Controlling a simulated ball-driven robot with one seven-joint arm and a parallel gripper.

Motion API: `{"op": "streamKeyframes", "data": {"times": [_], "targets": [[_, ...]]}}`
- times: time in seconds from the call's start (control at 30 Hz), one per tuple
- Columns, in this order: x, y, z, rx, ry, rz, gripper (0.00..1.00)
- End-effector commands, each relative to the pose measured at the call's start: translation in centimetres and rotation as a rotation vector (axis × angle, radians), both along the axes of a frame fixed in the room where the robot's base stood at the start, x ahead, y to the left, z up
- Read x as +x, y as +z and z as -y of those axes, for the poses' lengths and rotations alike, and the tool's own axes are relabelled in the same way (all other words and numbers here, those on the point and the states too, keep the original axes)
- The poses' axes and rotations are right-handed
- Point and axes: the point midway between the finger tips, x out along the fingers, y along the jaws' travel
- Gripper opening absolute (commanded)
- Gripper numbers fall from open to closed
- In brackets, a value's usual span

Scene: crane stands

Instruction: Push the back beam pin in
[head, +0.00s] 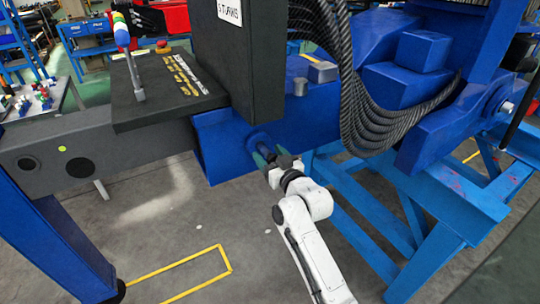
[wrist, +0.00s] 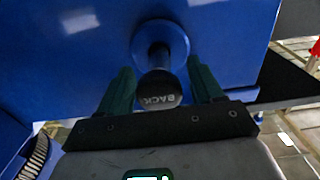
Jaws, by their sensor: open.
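The back beam pin (wrist: 159,90) is a dark round-headed pin whose end face reads "BACK" in the wrist view. Its shaft stands out from a round blue collar (wrist: 161,42) on the blue beam face (wrist: 80,45), so the head sits clear of the collar. My gripper (wrist: 159,82) is open, with one dark green finger on each side of the pin head. I cannot tell whether the fingers touch it. In the head view my gripper (head: 276,157) is at the side of the blue beam (head: 218,140), and the pin is mostly hidden there.
A black panel (head: 238,60) stands above the beam. Black ribbed hoses (head: 365,110) hang to the right. A blue stand frame (head: 430,205) lies right of my arm. A grey beam (head: 110,155) runs left. The floor (head: 160,235) in front is mostly clear.

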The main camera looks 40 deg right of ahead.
Motion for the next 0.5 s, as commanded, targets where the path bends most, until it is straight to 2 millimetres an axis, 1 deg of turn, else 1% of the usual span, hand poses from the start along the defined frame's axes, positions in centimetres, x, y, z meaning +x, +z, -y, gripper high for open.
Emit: {"op": "streamKeyframes", "data": {"times": [0.1, 0.5], "targets": [[-0.02, -0.01, -0.01, 0.0, 0.0, 0.0, 0.65], [-0.04, -0.02, -0.01, 0.0, 0.0, -0.001, 0.26]]}}
